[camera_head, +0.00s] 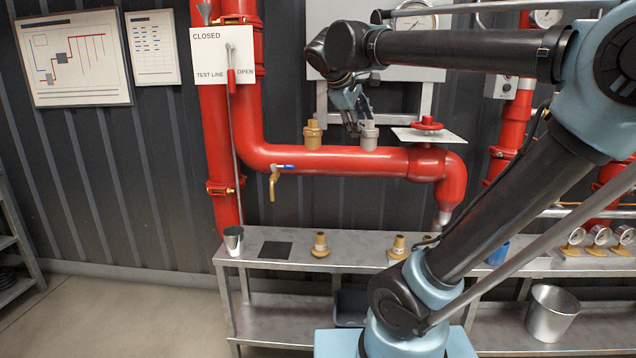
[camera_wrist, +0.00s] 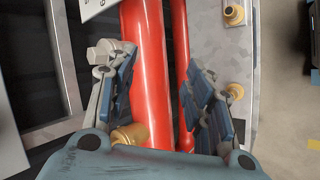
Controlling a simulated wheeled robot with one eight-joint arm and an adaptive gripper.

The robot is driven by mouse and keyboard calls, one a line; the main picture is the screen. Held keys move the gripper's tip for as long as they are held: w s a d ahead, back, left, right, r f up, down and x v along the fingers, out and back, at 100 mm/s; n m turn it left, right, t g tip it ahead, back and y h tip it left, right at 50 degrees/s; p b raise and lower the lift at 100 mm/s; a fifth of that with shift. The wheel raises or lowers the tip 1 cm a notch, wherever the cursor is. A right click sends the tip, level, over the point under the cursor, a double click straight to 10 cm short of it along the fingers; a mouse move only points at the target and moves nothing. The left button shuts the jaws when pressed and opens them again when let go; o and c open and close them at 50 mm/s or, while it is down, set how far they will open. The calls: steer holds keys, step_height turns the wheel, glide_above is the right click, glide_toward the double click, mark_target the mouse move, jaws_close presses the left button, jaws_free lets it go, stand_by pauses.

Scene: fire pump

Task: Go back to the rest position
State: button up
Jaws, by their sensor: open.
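My gripper (camera_head: 354,118) hangs from my raised arm above the red horizontal pipe (camera_head: 330,158) in the head view. It is close to the grey fitting (camera_head: 369,137) on top of the pipe, and contact cannot be told. A brass fitting (camera_head: 312,136) stands on the pipe to its left. In the wrist view the open gripper (camera_wrist: 160,98) shows its two blue-padded fingers spread apart, with the red pipe (camera_wrist: 150,70) beyond them. The brass fitting (camera_wrist: 130,134) and the grey fitting (camera_wrist: 103,52) show near the left finger. Nothing is held.
A metal bench (camera_head: 350,256) below carries a small metal cup (camera_head: 233,240), a black square (camera_head: 276,249) and brass fittings (camera_head: 320,244). A red handwheel (camera_head: 427,123) and brass tap (camera_head: 274,182) project from the pipe. A lever (camera_head: 231,82) hangs at the panel. Left floor is clear.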

steer(key=s+d+f+m+g+y, duration=0.1)
steer(key=s+f+m, duration=0.3)
steer(key=f, duration=0.7)
steer(key=s+d+f+m+g+y, duration=0.2)
steer(key=s+d+f+m, duration=0.1)
steer(key=s+f, duration=0.6)
steer(key=s+d+f+m+g+y, duration=0.1)
steer(key=s+d+f+m+y, duration=0.1)
steer(key=s+f, duration=0.5)
step_height(320, 180, down, 7)
steer(key=d+m, duration=0.1)
steer(key=m, duration=0.1)
steer(key=shift+s+r+m, duration=0.15)
steer(key=shift+m, duration=0.15)
steer(key=shift+w+f, duration=0.2)
steer(key=shift+w, duration=0.25)
